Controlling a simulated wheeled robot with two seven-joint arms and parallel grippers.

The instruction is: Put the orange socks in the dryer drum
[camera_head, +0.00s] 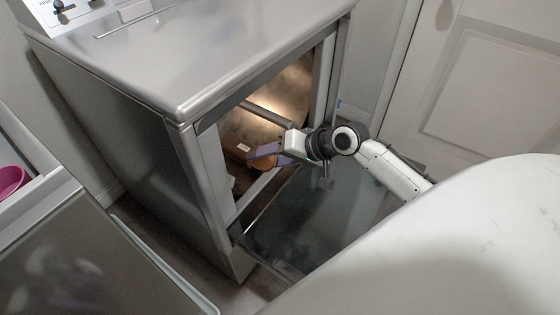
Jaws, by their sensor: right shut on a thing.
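The dryer (160,65) stands at the left with its front open. Its lit metal drum (285,100) shows through the opening. My right gripper (258,151) reaches in from the right, with its fingers inside the opening. It is shut on the orange socks (262,163), of which a small brownish-orange part shows just below the fingers. The rest of the socks is hidden by the gripper and the shade, and I cannot tell whether they touch the drum. My left gripper is not in view.
The dryer's dark door (310,230) is folded down below my right arm. The opening's side frame and lower edge are close to the gripper. Another appliance (90,255) and a magenta item (10,179) are at the left. A white room door (480,90) is at the right.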

